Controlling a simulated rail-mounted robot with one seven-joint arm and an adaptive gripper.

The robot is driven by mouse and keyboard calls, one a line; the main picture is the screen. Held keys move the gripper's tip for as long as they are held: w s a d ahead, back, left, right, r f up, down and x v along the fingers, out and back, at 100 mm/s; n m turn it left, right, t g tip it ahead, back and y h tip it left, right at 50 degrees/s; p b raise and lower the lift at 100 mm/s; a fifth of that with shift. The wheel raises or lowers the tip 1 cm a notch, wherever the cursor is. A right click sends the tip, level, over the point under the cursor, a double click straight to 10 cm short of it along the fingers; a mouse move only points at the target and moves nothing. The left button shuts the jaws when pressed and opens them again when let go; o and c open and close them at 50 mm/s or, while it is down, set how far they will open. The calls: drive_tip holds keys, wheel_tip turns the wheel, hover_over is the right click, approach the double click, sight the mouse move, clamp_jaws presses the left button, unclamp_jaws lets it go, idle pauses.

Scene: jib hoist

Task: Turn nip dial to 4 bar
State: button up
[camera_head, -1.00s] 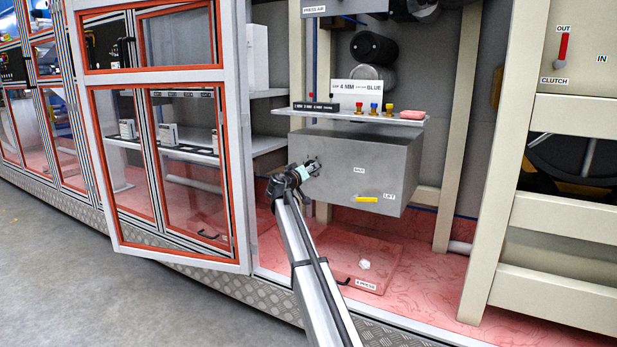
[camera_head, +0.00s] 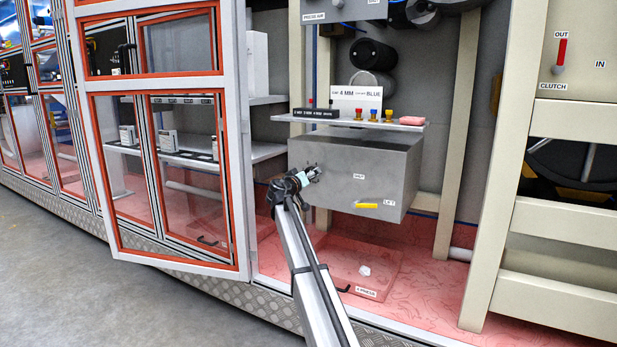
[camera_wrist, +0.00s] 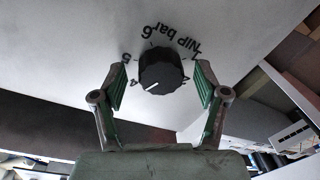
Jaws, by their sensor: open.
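The nip dial (camera_wrist: 160,72) is a round black knob on a pale panel in the wrist view. Numbers and the words "Nip bar" ring it. Its white pointer line points to the lower left, near the 4; I cannot tell whether it lines up exactly. My gripper (camera_wrist: 161,82) is open, with one green-padded finger on each side of the knob and visible gaps to it. In the head view my gripper (camera_head: 312,174) is at the left part of the grey box's (camera_head: 345,160) front, where the dial itself is hidden or too small to make out.
A yellow lift lever (camera_head: 367,206) is on the same box, right of my gripper. A shelf (camera_head: 410,125) with small coloured items is above. An open red-framed door (camera_head: 242,180) stands to the left. A red tray (camera_head: 380,262) lies below.

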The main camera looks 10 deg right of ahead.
drive_tip(key=shift+s+a, duration=0.1)
drive_tip(key=shift+s, duration=0.05)
drive_tip(key=v, duration=1.1)
drive_tip(key=shift+s+a, duration=0.2)
drive_tip(key=shift+s, duration=0.1)
drive_tip(key=shift+d, duration=0.1)
